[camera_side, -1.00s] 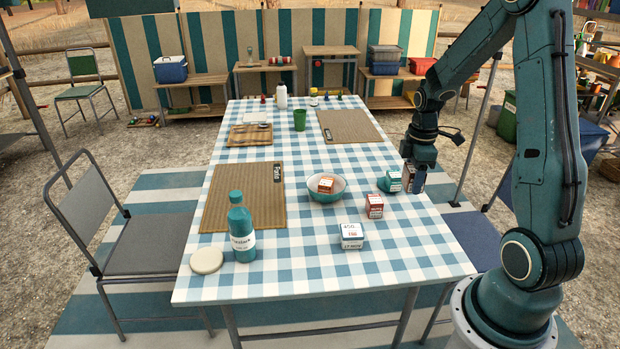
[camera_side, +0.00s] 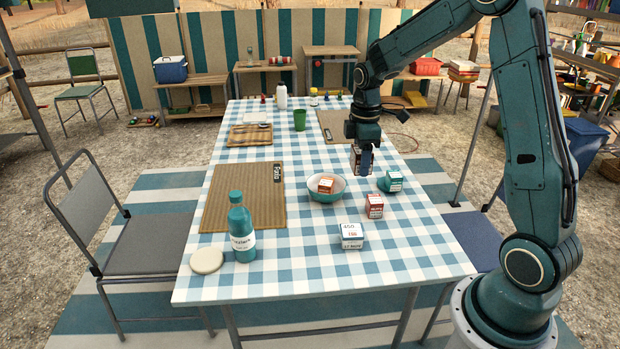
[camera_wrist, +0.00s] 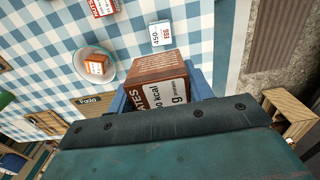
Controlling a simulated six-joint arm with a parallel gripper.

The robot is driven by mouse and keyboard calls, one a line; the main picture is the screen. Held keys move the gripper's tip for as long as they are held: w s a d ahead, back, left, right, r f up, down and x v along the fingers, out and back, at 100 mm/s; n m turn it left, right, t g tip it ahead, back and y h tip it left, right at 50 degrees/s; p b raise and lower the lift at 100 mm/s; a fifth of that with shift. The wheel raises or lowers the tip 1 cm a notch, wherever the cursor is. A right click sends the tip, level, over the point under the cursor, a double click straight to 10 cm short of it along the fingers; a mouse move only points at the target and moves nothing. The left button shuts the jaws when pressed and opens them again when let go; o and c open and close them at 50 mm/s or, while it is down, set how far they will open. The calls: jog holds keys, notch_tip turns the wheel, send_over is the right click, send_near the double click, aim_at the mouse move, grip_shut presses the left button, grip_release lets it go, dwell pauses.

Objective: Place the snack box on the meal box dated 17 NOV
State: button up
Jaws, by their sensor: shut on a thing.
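My gripper (camera_side: 362,165) is shut on a brown-and-white snack box, held above the table right of the bowl. In the wrist view the snack box (camera_wrist: 160,70) shows large letters ending "ATES" and "kcal"; its lower part is hidden by my gripper.
A bowl (camera_side: 316,196) holds an orange-and-white box (camera_side: 325,184). A teal bottle (camera_side: 241,230) and a pale disc (camera_side: 207,260) stand left. The cloth right of the meal box is clear.

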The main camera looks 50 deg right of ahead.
aim_at(352, 230)
jog(key=shift+w+a+r, duration=0.1)
jog(key=shift+w+a, duration=0.15)
jog(key=shift+f, duration=10)
jog(key=shift+f, duration=0.15)
jog(key=o, duration=1)
notch_tip(352, 230, up, 12)
jog(key=shift+r, duration=0.2)
